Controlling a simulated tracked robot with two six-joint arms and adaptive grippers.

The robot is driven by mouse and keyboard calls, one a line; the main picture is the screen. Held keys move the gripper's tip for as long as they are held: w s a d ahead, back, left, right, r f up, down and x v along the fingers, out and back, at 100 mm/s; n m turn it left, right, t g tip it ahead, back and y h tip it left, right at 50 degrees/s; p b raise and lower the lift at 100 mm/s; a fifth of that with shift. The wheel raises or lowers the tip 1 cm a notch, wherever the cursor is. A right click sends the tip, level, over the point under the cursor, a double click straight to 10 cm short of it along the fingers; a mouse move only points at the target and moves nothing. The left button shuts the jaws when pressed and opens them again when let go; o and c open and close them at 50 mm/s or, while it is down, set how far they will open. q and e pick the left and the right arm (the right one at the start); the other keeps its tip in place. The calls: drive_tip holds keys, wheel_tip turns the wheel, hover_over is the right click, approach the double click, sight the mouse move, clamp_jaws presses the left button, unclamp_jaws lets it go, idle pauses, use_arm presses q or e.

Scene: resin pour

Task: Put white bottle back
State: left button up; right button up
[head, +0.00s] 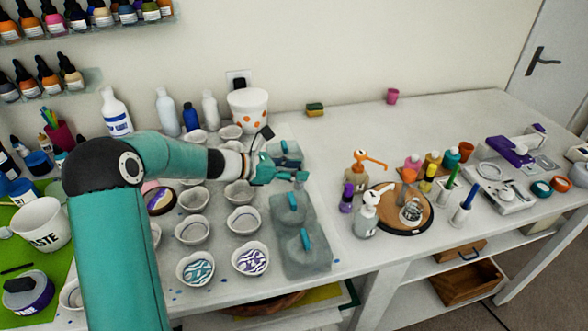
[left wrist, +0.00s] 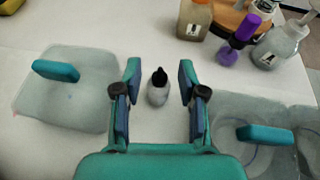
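A small whitish bottle with a black cap (left wrist: 158,90) stands upright on the white table in the left wrist view, between two grey moulds with teal handles. My left gripper (left wrist: 160,80) is open, with one finger on each side of the bottle in the picture and visible gaps to both. In the head view my left gripper (head: 287,170) is over the column of moulds, and I cannot make out the small bottle there. My right gripper is not in view.
Shelves with dropper bottles (head: 45,78) hang at the upper left. Several bowls (head: 238,193) stand left of the moulds (head: 300,262). A round wooden turntable (head: 420,222) with bottles around it stands to the right.

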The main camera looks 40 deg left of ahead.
use_arm(q)
drive_tip(key=shift+r, duration=0.15)
drive_tip(key=v, duration=1.2)
drive_tip(key=shift+b, duration=0.35)
drive_tip(key=shift+s, duration=0.1)
